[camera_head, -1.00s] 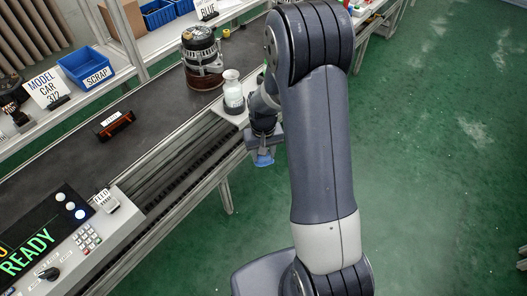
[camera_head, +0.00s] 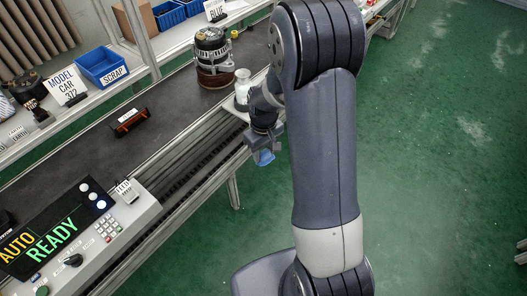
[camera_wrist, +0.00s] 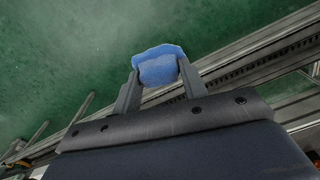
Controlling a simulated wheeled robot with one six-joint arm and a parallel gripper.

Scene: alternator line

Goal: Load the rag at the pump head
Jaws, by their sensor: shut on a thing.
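A blue rag (camera_wrist: 159,66) is held between the two fingers of my gripper (camera_wrist: 158,84) in the wrist view. In the head view the rag (camera_head: 265,158) hangs below my gripper (camera_head: 262,146), over the green floor just off the conveyor's front edge. A white bottle-like vessel (camera_head: 242,88) stands on a small light ledge just behind my wrist, partly hidden by it. An alternator (camera_head: 212,52) stands on a brown round base on the belt. I cannot tell which thing is the pump head.
A control panel (camera_head: 60,235) reads AUTO READY at the lower left. A blue scrap bin (camera_head: 101,68) stands on the shelf. Green floor at the right is open.

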